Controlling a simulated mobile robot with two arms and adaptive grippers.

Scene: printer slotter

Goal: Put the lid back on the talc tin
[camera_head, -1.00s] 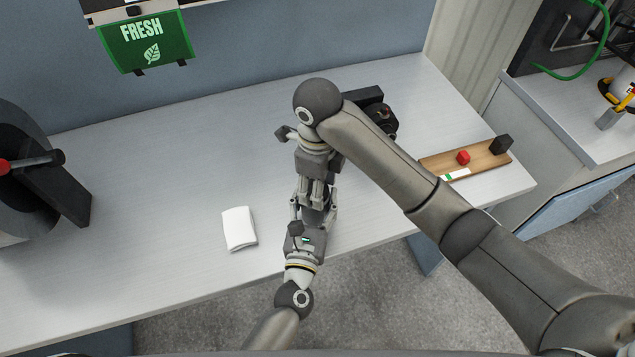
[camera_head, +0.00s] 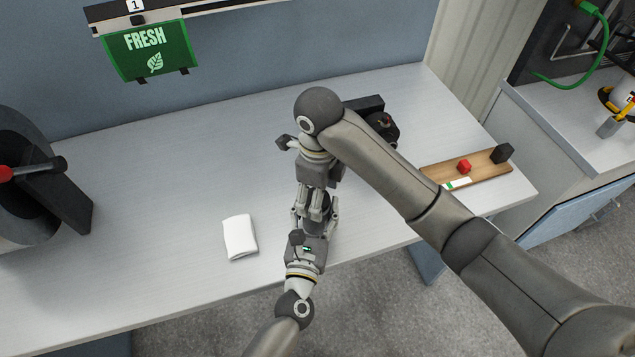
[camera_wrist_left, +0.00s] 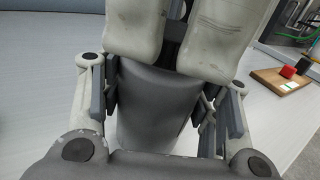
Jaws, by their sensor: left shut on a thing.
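A dark grey rounded body, which I take to be the talc tin (camera_wrist_left: 152,105), stands between the fingers of my left gripper (camera_head: 316,215) in the left wrist view. My left gripper is shut on it near the table's front edge. My right gripper (camera_head: 317,192) points down from above, its fingers right over the tin's top. Its pale fingers (camera_wrist_left: 175,35) also show at the top of the left wrist view, apart from each other. They hide the tin's top. I cannot make out the lid or whether these fingers hold it.
A folded white cloth (camera_head: 240,237) lies left of the grippers on the pale table (camera_head: 160,200). A wooden board (camera_head: 485,170) with a red cube (camera_head: 464,166) and a black block (camera_head: 502,153) is at right. A dark device (camera_head: 381,124) stands behind my right arm.

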